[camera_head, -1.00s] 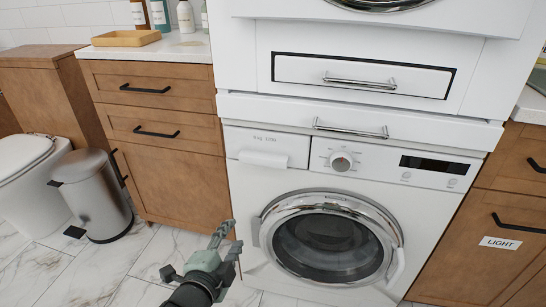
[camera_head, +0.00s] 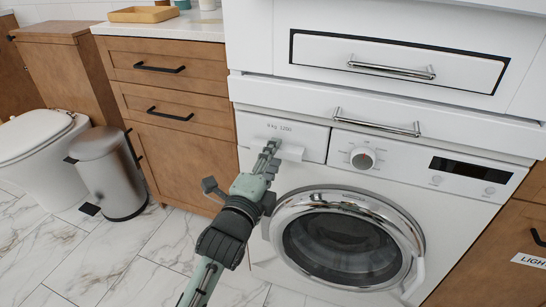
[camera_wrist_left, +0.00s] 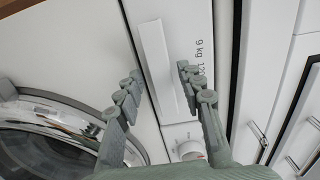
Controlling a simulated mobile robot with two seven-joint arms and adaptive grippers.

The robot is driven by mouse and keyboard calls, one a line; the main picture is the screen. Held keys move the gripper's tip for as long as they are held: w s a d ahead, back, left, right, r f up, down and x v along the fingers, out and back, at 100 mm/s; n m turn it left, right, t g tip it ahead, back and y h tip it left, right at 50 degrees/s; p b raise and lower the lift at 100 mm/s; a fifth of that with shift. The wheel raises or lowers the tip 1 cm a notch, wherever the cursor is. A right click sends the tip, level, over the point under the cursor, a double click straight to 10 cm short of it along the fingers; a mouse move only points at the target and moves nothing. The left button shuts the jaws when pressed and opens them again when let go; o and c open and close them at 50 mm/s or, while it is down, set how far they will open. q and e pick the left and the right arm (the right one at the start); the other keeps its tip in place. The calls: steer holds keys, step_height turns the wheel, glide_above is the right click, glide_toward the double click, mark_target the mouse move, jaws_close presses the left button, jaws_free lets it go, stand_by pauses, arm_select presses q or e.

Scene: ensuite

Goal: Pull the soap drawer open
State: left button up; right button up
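The soap drawer (camera_head: 305,137) is the white panel at the upper left of the washing machine front (camera_head: 390,158), and it looks shut. Its white handle lip (camera_head: 292,153) is partly hidden by my left gripper (camera_head: 270,148), which is right in front of the drawer. In the left wrist view the long handle lip (camera_wrist_left: 164,65) runs between the two fingers of my left gripper (camera_wrist_left: 160,84), one on each side. The fingers are spread, with a gap between them and the lip; I cannot tell whether they touch the front. My right gripper is not in view.
The round glass door (camera_head: 345,240) is below the drawer and the dial (camera_head: 362,158) is to its right. A bar handle (camera_head: 377,122) sticks out above. A wooden cabinet (camera_head: 185,155) stands left, with a metal bin (camera_head: 110,175) beside it.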

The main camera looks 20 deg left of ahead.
arm_select(q)
steer(key=shift+c, duration=0.5)
jaws_close()
steer(key=shift+f, duration=0.1)
